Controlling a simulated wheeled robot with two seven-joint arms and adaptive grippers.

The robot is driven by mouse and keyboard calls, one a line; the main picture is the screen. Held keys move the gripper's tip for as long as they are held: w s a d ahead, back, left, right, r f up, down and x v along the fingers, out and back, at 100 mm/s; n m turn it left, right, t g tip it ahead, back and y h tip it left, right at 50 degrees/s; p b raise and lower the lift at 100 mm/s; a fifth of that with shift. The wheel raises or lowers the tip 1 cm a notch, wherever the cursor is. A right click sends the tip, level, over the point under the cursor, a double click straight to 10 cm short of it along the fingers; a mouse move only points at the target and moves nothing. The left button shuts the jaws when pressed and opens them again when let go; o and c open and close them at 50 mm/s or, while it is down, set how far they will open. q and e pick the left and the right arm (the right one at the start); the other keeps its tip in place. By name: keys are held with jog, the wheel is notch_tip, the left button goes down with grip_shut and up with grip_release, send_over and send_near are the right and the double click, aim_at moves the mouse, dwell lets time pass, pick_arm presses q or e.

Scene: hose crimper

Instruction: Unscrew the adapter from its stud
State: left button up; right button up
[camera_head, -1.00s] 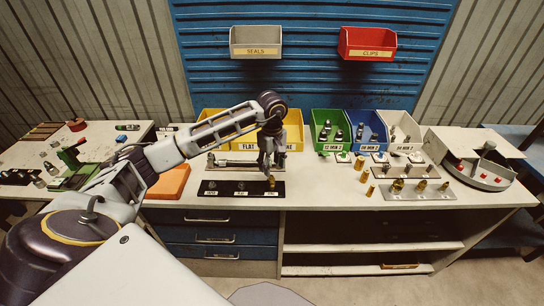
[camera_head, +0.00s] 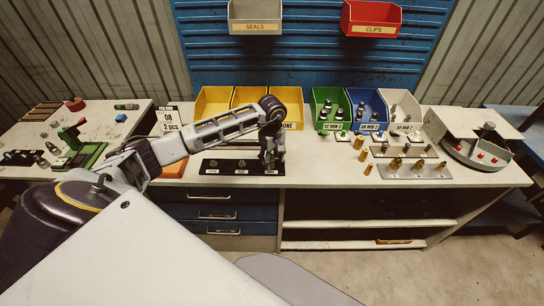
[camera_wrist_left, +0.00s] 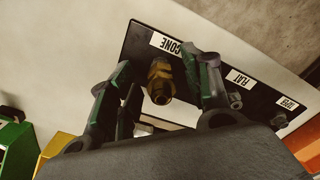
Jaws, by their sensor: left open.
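The brass adapter (camera_wrist_left: 160,78) sits at the CONE label of a black stud board (camera_wrist_left: 215,62) in the left wrist view. FLAT and TAPER positions with small grey studs are further along the board. My left gripper (camera_wrist_left: 166,66) is open, with one finger on each side of the adapter and gaps showing between. In the head view the left gripper (camera_head: 272,158) is over the right end of the black board (camera_head: 220,168), largely hiding the adapter there. My right gripper is not in view.
Yellow bins (camera_head: 215,101) stand behind the board, with green (camera_head: 322,106), blue (camera_head: 366,106) and light grey bins to the right. A grey plate (camera_head: 415,171) with brass fittings lies right of the board. Loose brass pieces (camera_head: 368,169) stand between them.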

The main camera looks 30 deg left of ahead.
pick_arm(q)
grip_shut()
jog(key=n, duration=0.6)
jog(key=shift+w+n, duration=0.1)
jog(key=shift+n, duration=0.3)
jog(key=n, duration=0.7)
jog(key=shift+w+r, duration=0.1)
jog(key=shift+w, duration=0.05)
jog(key=n, duration=0.4)
jog(key=shift+a, duration=0.15)
jog(key=n, duration=0.8)
jog(key=shift+a+r, duration=0.1)
jog(key=shift+a+n, duration=0.1)
jog(key=shift+n, duration=2)
